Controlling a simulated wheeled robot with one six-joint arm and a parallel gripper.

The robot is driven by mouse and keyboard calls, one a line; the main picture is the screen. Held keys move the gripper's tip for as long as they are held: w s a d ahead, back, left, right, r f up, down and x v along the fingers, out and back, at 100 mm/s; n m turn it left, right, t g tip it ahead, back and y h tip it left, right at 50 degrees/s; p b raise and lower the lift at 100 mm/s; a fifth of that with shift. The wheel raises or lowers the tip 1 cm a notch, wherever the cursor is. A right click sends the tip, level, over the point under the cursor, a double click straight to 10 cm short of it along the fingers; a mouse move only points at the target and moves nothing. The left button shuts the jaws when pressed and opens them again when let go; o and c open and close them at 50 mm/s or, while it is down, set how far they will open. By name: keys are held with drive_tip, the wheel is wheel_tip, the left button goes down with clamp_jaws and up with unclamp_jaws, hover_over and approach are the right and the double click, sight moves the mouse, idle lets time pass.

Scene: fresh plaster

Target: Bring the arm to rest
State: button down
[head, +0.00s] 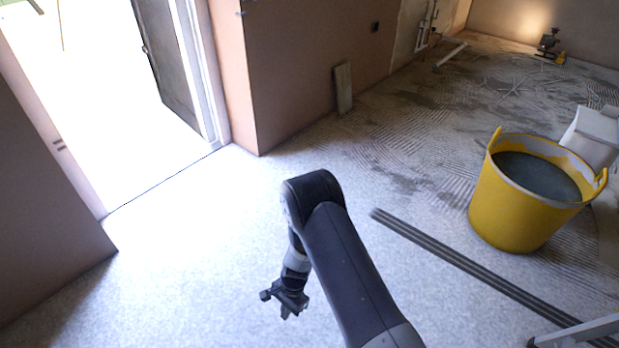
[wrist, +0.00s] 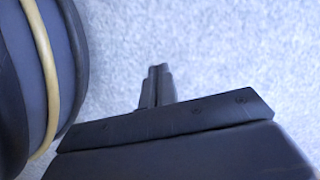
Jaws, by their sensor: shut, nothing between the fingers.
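My gripper (head: 287,308) hangs at the end of my bent arm, over the pale speckled floor in the lower middle of the head view. In the wrist view my gripper (wrist: 158,70) has its two fingers together with nothing between them. The pale floor fills the background there. My arm rises from the bottom of the head view, bends at the elbow and drops down to the wrist. No object touches the gripper.
A yellow tub (head: 510,215) of grey material stands at the right. Dark strips (head: 465,262) lie on the floor before it. A small board (head: 343,88) leans on the wall. An open door (head: 165,65) stands at upper left. The floor left of my arm is clear.

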drive_tip(key=w+d+r, duration=0.1)
drive_tip(key=w+r+p, duration=0.1)
drive_tip(key=shift+d+r, duration=0.3)
drive_tip(key=shift+d, duration=0.05)
